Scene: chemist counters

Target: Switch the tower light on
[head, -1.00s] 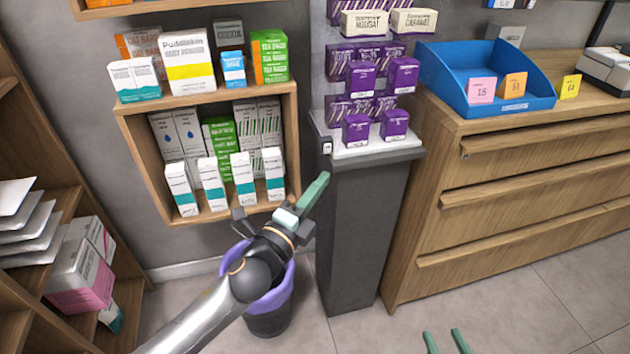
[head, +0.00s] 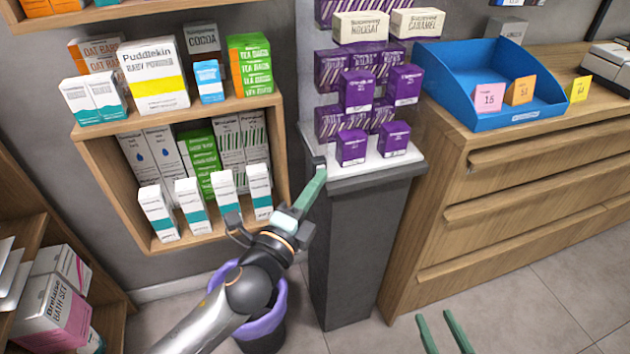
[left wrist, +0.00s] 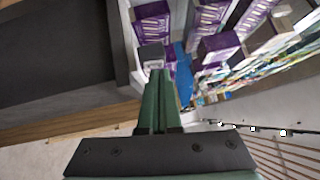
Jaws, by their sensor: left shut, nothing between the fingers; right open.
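The tower (head: 352,240) is a dark grey pedestal with a pale top that carries purple boxes. A small dark switch (head: 319,163) sits on the left side of its top edge. My left gripper (head: 318,177) is shut and empty, its green fingertips just below the switch and overlapping its lower part in the head view; I cannot tell if they touch. In the left wrist view the shut fingers (left wrist: 160,76) point at the tower's edge by a small dark block, which may be the switch. My right gripper (head: 443,325) is open and empty at the bottom, low over the floor.
A wooden shelf (head: 190,245) with boxes hangs left of the tower. A bin with a purple liner (head: 265,325) stands below my left arm. A wooden drawer counter (head: 520,190) with a blue tray (head: 455,95) is at the right. The floor in front is clear.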

